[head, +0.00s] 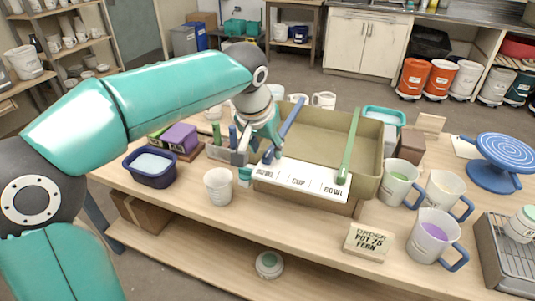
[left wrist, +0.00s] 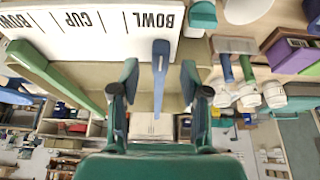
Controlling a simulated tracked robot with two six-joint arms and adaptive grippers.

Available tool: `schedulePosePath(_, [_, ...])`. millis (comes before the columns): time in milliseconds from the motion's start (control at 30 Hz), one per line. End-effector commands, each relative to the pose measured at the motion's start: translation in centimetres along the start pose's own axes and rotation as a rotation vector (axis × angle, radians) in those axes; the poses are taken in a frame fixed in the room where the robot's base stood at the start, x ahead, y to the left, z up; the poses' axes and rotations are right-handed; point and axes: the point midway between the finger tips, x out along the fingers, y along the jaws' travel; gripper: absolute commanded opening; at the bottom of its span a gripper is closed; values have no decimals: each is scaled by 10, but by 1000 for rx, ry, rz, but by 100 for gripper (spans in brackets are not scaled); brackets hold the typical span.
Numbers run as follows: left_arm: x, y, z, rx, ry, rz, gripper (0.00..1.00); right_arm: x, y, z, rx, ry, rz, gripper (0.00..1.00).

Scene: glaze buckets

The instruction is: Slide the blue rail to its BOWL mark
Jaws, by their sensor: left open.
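The blue rail (head: 290,117) lies across the left part of a tan open basin (head: 372,150), running front to back. The white strip (head: 300,182) on the basin's front reads BOWL, CUP, BOWL. The rail's front end is by the left BOWL word; in the left wrist view the blue rail (left wrist: 160,60) ends close to that word (left wrist: 156,19). A green rail (head: 348,148) crosses near the right BOWL word. My left gripper (head: 258,152) is open at the rail's front part. In the left wrist view its fingers (left wrist: 159,84) stand apart on either side of the rail.
A white cup (head: 219,186) and a navy tub (head: 151,166) stand left of the basin. Mugs (head: 434,236) stand to the right, near a blue turntable (head: 497,150). A wooden order sign (head: 369,242) stands at the front edge. Brush pots (head: 220,149) are close to my left gripper.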

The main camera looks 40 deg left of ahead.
Motion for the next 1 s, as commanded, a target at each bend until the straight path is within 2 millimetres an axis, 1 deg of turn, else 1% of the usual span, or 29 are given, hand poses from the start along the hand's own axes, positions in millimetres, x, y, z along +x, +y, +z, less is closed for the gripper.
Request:
schedulePosePath(33, [8, 0, 0, 0, -2, -1, 46, 1, 0, 0, 0, 0, 0, 40])
schedulePosePath(200, [23, 0, 0, 0, -1, -1, 46, 2, 1, 0, 0, 0, 0, 40])
schedulePosePath(333, [26, -1, 0, -1, 0, -1, 46, 2, 1, 0, 0, 0, 0, 40])
schedulePosePath(567, [26, -1, 0, -1, 1, -1, 46, 2, 1, 0, 0, 0, 0, 40])
schedulePosePath(600, [26, -1, 0, -1, 1, -1, 39, 2, 1, 0, 0, 0, 0, 40])
schedulePosePath(833, [26, -1, 0, -2, 1, -1, 1, 2, 1, 0, 0, 0, 0, 40])
schedulePosePath(1000, [26, -1, 0, -2, 1, -1, 0, 2, 1, 0, 0, 0, 0, 40])
